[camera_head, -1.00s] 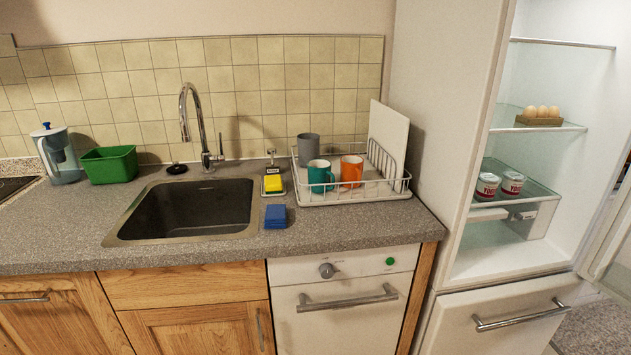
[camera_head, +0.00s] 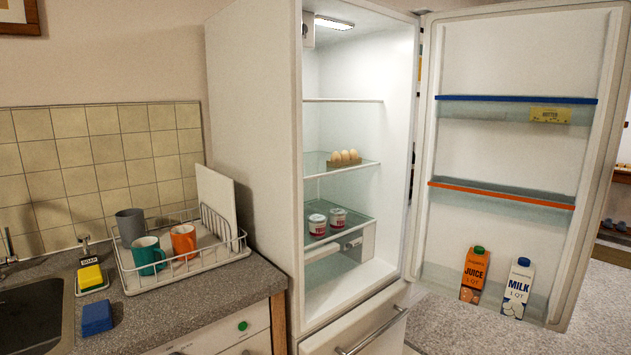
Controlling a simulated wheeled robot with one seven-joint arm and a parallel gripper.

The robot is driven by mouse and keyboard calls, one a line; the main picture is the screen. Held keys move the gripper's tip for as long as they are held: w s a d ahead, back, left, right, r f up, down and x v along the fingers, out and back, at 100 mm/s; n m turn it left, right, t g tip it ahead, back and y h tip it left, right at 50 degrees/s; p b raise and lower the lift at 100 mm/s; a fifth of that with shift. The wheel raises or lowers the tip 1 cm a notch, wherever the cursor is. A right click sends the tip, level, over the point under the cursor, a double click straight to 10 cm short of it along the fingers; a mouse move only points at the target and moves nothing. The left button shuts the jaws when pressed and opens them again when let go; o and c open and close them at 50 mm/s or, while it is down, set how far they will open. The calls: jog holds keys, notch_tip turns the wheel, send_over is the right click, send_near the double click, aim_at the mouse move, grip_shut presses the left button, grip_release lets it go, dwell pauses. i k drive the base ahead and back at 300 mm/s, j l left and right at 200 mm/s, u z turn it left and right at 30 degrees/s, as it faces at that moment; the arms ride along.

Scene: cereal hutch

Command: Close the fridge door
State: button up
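The fridge (camera_head: 250,130) stands right of the counter with its door wide open. The fridge door (camera_head: 505,150) is swung out to the right, its inner side facing me. It has a blue-edged shelf, an orange-edged shelf and a bottom bin. A juice carton (camera_head: 475,274) and a milk carton (camera_head: 517,287) stand at the bottom of the door, and a butter box (camera_head: 549,115) is on the top shelf. Inside the fridge are eggs (camera_head: 344,156) and two jars (camera_head: 327,221). My gripper is not in view.
The counter (camera_head: 190,310) holds a dish rack (camera_head: 215,258) with mugs, a yellow sponge (camera_head: 90,277) and a blue sponge (camera_head: 96,317). A lower drawer with a bar handle (camera_head: 372,333) is under the fridge compartment. Open floor (camera_head: 450,325) shows beneath the door.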

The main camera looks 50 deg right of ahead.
aim_at(552, 47)
jog(key=u, duration=1.7)
jog(key=k+l+u, duration=0.1)
jog(key=u, duration=0.8)
jog(key=k+u, duration=0.1)
jog(key=u, duration=0.35)
jog(key=k+z, duration=0.15)
jog(key=k, duration=0.45)
jog(key=k+z, duration=0.15)
jog(key=k, duration=0.4)
jog(key=k+l+z, duration=0.2)
jog(key=k, duration=0.4)
jog(key=k+u, duration=0.15)
jog(key=k, duration=0.5)
jog(key=k+j+u, duration=0.1)
jog(key=k, duration=0.5)
jog(key=k+j+u, duration=0.15)
jog(key=k, duration=0.45)
jog(key=k+l, duration=0.2)
jog(key=k, duration=0.55)
jog(key=k+l+u, duration=0.15)
jog(key=k, duration=0.6)
jog(key=z, duration=1.55)
